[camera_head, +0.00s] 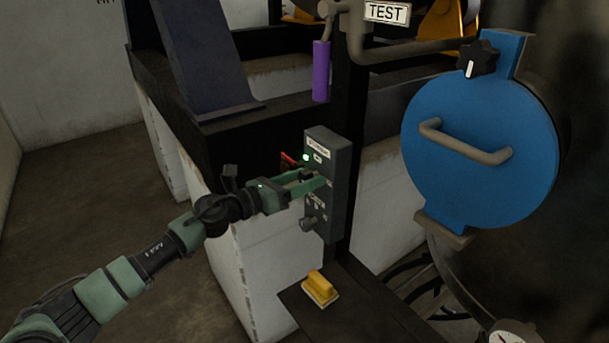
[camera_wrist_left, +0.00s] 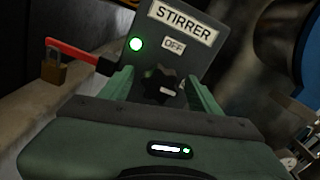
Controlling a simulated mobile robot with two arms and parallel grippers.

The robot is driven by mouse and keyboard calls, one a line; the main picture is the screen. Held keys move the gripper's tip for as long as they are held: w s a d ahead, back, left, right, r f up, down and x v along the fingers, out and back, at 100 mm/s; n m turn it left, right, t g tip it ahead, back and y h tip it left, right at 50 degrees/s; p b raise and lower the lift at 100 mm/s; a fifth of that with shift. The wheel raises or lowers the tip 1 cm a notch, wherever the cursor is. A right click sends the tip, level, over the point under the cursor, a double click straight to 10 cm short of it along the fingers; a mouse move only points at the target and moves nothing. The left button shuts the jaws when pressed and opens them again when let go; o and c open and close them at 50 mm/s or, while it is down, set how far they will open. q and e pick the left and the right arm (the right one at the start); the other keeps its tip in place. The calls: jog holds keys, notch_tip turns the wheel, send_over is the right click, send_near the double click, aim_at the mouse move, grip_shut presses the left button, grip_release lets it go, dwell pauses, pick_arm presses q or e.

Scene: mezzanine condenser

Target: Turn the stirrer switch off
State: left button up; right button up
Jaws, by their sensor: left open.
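The grey stirrer switch box (camera_head: 341,190) is mounted on a dark post. The wrist view shows its STIRRER label (camera_wrist_left: 183,20), an OFF label (camera_wrist_left: 173,45) and a lit green lamp (camera_wrist_left: 136,44). Below the OFF label is a black knob (camera_wrist_left: 157,84) with a white mark on its lower right side, not towards OFF. My left gripper (camera_head: 318,179) is at the box front, open, with its fingers on either side of the knob. Whether they touch it I cannot tell. In the head view, the gripper hides the knob. My right gripper is not in view.
A red lever (camera_wrist_left: 84,56) with a brass padlock (camera_wrist_left: 54,70) juts out left of the box. A second knob (camera_head: 307,224) sits lower on the box. A yellow block (camera_head: 320,288) lies below. A blue round hatch (camera_head: 480,170) with a handle is at right, and a purple grip (camera_head: 321,70) hangs above.

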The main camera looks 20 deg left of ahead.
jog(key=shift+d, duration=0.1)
pick_arm(q)
grip_shut()
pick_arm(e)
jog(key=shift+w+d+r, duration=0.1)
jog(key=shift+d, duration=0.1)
pick_arm(q)
jog(key=shift+n, duration=0.3)
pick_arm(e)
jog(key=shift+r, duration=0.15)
pick_arm(q)
jog(key=n+p, duration=0.2)
jog(key=n, duration=0.1)
jog(key=shift+r+n, duration=0.15)
jog(key=shift+n, duration=0.25)
jog(key=n+p, duration=0.3)
jog(key=n, duration=0.2)
jog(key=n+p, duration=0.2)
jog(key=n, duration=0.2)
jog(key=shift+n, duration=0.4)
jog(key=shift+n+p, duration=0.85)
jog(key=shift+n, duration=0.95)
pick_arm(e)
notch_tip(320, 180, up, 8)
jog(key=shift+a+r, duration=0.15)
